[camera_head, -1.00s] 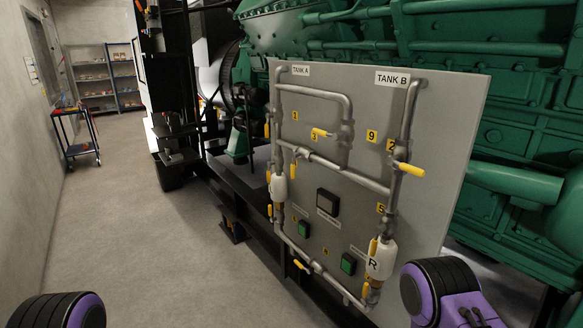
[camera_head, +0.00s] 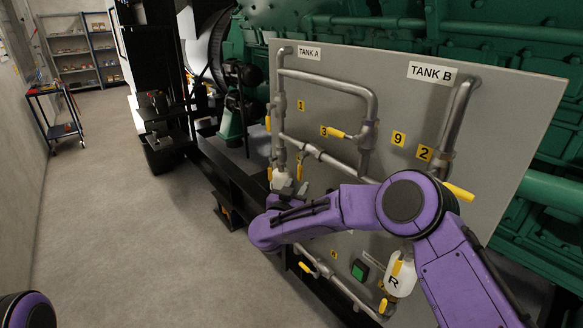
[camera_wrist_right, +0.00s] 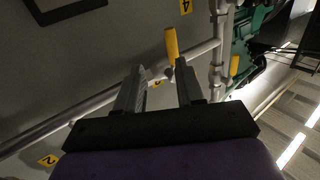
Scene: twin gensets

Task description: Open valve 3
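Valve 3, by the label 3 (camera_head: 324,131), has a yellow handle (camera_head: 340,133) lying roughly sideways on the upper pipework of the grey panel (camera_head: 350,65). My right gripper (camera_head: 291,188) is in front of the panel's left part, below valve 3 and apart from its handle. In the right wrist view the right gripper (camera_wrist_right: 158,85) is open and empty. A yellow handle (camera_wrist_right: 171,45) is just beyond its fingertips, and it shows in the head view as a hanging handle (camera_head: 299,168) below label 3. Contact cannot be told. My left gripper is out of view.
Pipes and other yellow handles, such as valve 2's (camera_head: 458,191), stand out from the panel. My right forearm hides the panel's middle. A green engine (camera_head: 480,40) is behind it. The floor (camera_head: 150,240) to the left is clear, with a cart (camera_head: 58,120) farther back.

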